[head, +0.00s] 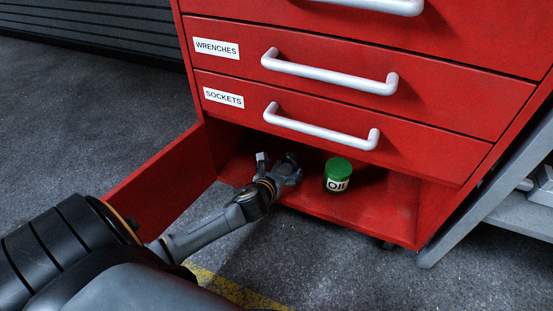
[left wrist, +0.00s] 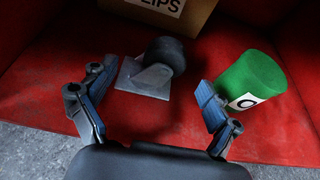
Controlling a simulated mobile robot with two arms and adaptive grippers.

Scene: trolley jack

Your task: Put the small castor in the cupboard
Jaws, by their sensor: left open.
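The small castor (left wrist: 166,58) has a black wheel and a grey plate. In the left wrist view it rests on the red floor of the cupboard (head: 388,208), in front of a cardboard box. My left gripper (head: 277,166) reaches into the open cupboard. Its fingers are spread wide, and in the left wrist view the castor lies beyond and between the fingertips (left wrist: 158,82), with no visible contact. In the head view I cannot make out the castor behind the gripper. The cupboard door (head: 160,178) stands open on the left. My right gripper is not in view.
A green oil can (head: 338,173) stands close to the right finger, and also shows in the left wrist view (left wrist: 252,80). The cardboard box (left wrist: 183,12) is behind the castor. The sockets drawer (head: 325,118) hangs above. A grey frame (head: 490,195) is at right.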

